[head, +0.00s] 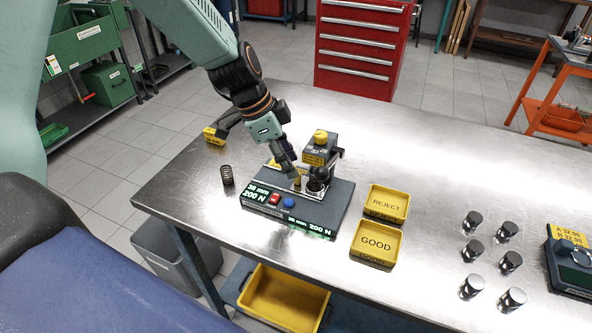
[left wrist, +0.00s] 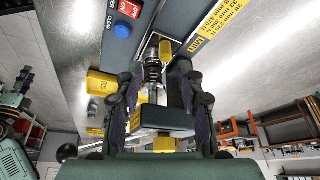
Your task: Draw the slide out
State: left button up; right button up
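The spring tester (head: 300,208) is a dark grey box on the steel table, with a 38 mm and 200 N display, a red switch and a blue button. A dark upright block with a yellow knob (head: 320,137) rises behind it. My left gripper (head: 297,180) is low over the tester's top, pointing down. In the left wrist view, its two fingers (left wrist: 158,92) stand apart on either side of a metal post with a coil (left wrist: 153,68) and a dark block (left wrist: 167,119). I cannot tell whether they touch these. The slide cannot be told apart clearly. My right gripper is not in view.
A dark coil spring (head: 227,175) stands left of the tester. The yellow REJECT tray (head: 387,216) and GOOD tray (head: 376,262) lie to its right. Several metal cylinders (head: 474,248) and a dark gauge block (head: 572,264) stand farther right.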

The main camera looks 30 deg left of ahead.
aim_at(295, 185)
pick_arm(q)
jog(key=f, duration=0.1)
jog(key=w+f, duration=0.1)
jog(key=f, duration=0.1)
jog(key=w+f, duration=0.1)
jog(key=shift+d+f+b, duration=0.15)
jog(key=shift+d+b, duration=0.15)
jog(key=shift+b, duration=0.05)
jog(key=shift+s+d+r, duration=0.25)
jog(key=shift+s+r, duration=0.1)
jog(key=shift+s, duration=0.2)
jog(key=shift+c, duration=0.2)
jog(key=shift+w+a+f, duration=0.2)
jog(key=shift+w+f, duration=0.1)
jog(key=shift+w, duration=0.15)
jog(key=c, duration=0.4)
jog(key=shift+s+d+r, duration=0.15)
grip_shut()
